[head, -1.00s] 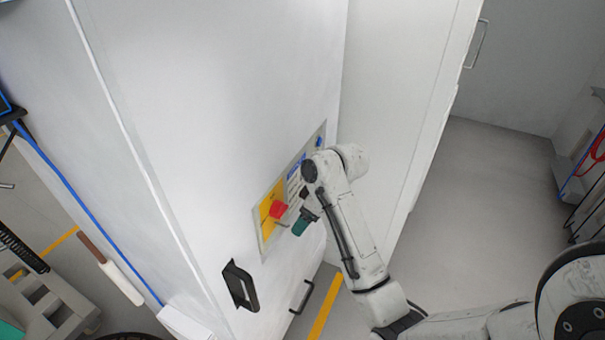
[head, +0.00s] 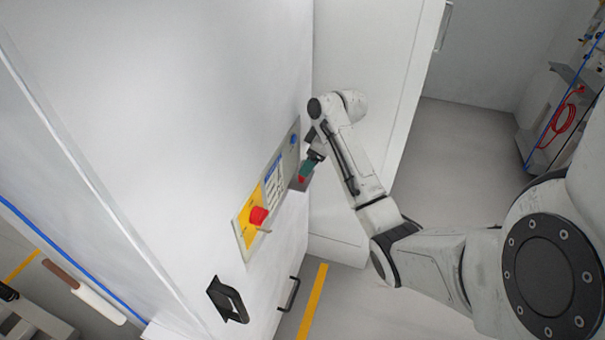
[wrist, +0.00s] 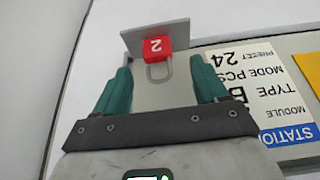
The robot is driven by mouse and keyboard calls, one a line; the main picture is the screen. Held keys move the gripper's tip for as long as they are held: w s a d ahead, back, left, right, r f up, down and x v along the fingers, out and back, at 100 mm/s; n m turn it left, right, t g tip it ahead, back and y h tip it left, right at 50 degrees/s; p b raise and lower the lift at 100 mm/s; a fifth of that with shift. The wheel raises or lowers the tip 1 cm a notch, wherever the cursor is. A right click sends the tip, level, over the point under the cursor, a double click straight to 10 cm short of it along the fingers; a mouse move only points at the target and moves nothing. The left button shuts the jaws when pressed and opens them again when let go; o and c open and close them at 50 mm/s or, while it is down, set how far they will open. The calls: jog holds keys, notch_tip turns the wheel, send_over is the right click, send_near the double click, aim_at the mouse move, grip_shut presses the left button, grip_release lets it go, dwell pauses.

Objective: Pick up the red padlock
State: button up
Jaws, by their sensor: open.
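The red padlock (wrist: 153,45), marked with a white 2, is on a small grey bracket (wrist: 175,33) in the wrist view. Its thin grey shackle points toward my gripper. My gripper (wrist: 161,72) is open, one teal finger on each side of the shackle, with the red body just beyond the fingertips. I see no finger touching the padlock. In the head view, my gripper (head: 308,165) is at the right end of the control panel, and a small red bit of the padlock (head: 301,179) shows just below it.
The control panel (head: 250,233) on the white cabinet (head: 190,130) carries a red knob (head: 258,215) on yellow, left of my gripper. A black handle (head: 228,300) sits lower down. A white panel (head: 365,60) stands close behind my arm. Open grey floor (head: 455,150) lies to the right.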

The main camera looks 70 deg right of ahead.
jog(key=shift+x, duration=2.4)
jog(key=shift+d, duration=0.15)
jog(key=shift+c, duration=0.4)
jog(key=c, duration=1.1)
